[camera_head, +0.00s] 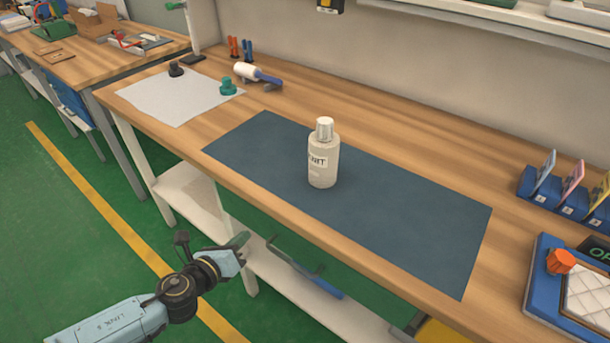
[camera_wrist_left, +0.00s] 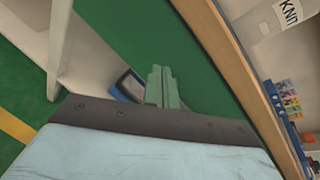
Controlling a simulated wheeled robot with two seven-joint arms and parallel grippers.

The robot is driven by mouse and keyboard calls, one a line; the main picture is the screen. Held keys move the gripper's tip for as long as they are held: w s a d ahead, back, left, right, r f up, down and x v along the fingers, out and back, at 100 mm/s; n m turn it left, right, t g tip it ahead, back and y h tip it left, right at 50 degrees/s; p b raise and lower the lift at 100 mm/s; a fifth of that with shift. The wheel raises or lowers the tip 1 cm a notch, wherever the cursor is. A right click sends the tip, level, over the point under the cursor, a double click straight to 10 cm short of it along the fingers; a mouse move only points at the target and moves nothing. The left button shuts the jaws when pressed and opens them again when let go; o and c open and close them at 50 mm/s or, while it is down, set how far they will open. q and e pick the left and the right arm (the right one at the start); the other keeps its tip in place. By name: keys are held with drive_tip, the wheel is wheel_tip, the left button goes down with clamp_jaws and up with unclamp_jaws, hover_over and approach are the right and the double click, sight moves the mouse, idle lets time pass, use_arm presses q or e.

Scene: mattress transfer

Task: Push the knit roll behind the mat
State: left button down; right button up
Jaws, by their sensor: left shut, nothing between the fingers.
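The knit roll (camera_head: 322,170) looks like a white bottle with a silver cap and a dark label that seems to read "KNIT". It stands upright on the dark blue mat (camera_head: 420,230), around its middle toward the back edge. Part of it also shows at the top right of the left wrist view (camera_wrist_left: 283,20). My left gripper (camera_head: 241,243) is shut and empty, in front of the bench and below its top, apart from the roll and mat. Its closed fingers (camera_wrist_left: 162,88) show in the left wrist view. My right gripper is out of view.
A grey sheet (camera_head: 165,98) with a black knob and a teal knob lies at the back left, beside a white roller (camera_head: 250,72). A blue card rack (camera_head: 560,190) and blue tray (camera_head: 545,285) stand at right. Bare wood lies behind the mat.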

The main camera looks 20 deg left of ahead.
use_arm(q)
drive_tip(key=s+d+r+m+t+h, duration=0.1)
drive_tip(key=d+r+m+h, duration=0.2)
drive_tip(key=r, duration=0.4)
drive_tip(key=d+r+m+t+h, duration=0.1)
drive_tip(key=d+r+m, duration=0.3)
drive_tip(key=r+m, duration=0.2)
drive_tip(key=p, duration=0.1)
approach(314, 167)
drive_tip(key=shift+h, duration=0.3)
drive_tip(key=x, duration=0.6)
drive_tip(key=shift+a+f, duration=0.15)
drive_tip(key=shift+a, duration=0.05)
drive_tip(key=shift+w+d, duration=0.15)
drive_tip(key=shift+w, duration=0.25)
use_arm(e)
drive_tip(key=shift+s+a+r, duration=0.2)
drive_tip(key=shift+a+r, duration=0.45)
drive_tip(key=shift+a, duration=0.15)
